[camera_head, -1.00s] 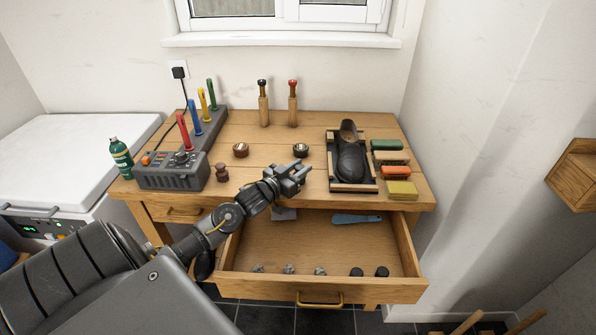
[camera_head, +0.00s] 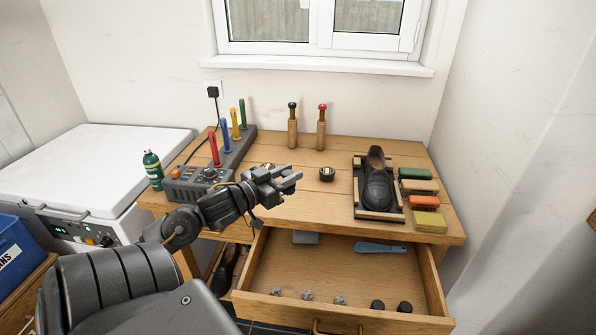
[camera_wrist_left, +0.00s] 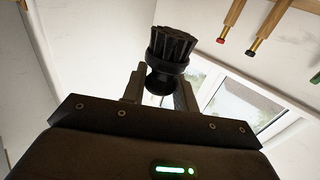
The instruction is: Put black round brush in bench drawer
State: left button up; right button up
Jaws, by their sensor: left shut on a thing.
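The black round brush (camera_wrist_left: 168,55) shows in the left wrist view, with its dark bristles at the top and its rounded handle between the fingers. My left gripper (camera_head: 284,180) is shut on it; it also shows in the left wrist view (camera_wrist_left: 160,90). In the head view the gripper is over the front part of the bench top, and the brush cannot be made out there. The bench drawer (camera_head: 325,271) is pulled open below and to the right of the gripper. My right gripper is in neither view.
The drawer holds a light-blue tool (camera_head: 380,247), a grey piece (camera_head: 305,237), several small grey lumps and two black round pieces; its middle is clear.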

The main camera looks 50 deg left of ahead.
pick_arm(q)
jog(key=shift+s+r, duration=0.15)
jog(key=shift+s, duration=0.15)
